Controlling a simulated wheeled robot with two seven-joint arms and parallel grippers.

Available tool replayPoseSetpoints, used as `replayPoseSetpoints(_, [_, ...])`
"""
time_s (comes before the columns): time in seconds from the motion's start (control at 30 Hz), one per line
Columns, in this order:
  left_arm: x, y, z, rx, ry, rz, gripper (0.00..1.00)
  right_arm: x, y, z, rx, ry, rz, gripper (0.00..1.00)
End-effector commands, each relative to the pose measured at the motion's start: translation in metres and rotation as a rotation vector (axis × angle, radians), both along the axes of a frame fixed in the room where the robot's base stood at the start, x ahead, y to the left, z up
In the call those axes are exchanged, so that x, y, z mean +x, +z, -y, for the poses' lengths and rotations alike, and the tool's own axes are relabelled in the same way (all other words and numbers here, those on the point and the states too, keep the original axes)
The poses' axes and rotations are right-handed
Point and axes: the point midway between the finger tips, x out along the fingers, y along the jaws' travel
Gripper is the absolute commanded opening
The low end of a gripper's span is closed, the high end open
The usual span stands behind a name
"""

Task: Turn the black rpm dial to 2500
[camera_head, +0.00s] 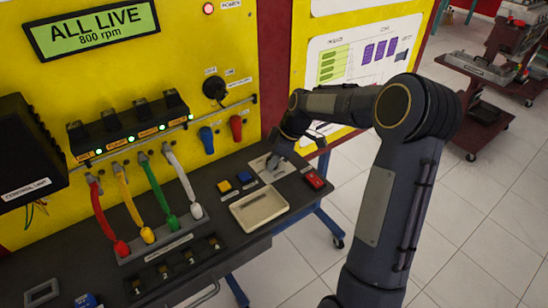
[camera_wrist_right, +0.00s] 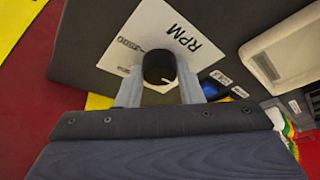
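The black rpm dial (camera_wrist_right: 158,68) stands on a white plate (camera_wrist_right: 190,35) printed RPM in the right wrist view. A small white mark shows at its lower edge. My right gripper (camera_wrist_right: 160,84) has a finger on each side of the dial, with no clear gap, and looks shut on it. In the head view, my right gripper (camera_head: 273,162) is over the plate at the bench's back right and hides the dial. The display (camera_head: 92,30) reads ALL LIVE, 800 rpm. My left gripper is out of view.
A beige tray (camera_head: 258,210) lies in front of the plate. A red button (camera_head: 315,180) is to its right, and blue and yellow buttons (camera_head: 225,187) to its left. Coloured cables (camera_head: 155,195) hang from the yellow panel. A cart (camera_head: 485,75) stands behind at right.

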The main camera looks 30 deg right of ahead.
Motion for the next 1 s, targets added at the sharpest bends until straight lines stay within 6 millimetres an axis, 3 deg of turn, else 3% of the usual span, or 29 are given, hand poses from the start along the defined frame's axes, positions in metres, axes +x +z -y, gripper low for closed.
replayPoseSetpoints(0.17, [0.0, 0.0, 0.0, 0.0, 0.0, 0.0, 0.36, 0.0, 0.0, 0.0, -0.001, 0.0, 0.001, 0.11])
replayPoseSetpoints(0.57, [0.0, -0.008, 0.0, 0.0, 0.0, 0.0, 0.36, -0.001, -0.001, -0.001, -0.001, -0.087, 0.001, 0.11])
replayPoseSetpoints(1.0, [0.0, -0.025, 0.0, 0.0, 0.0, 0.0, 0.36, -0.002, 0.0, -0.003, -0.002, -0.456, 0.003, 0.11])
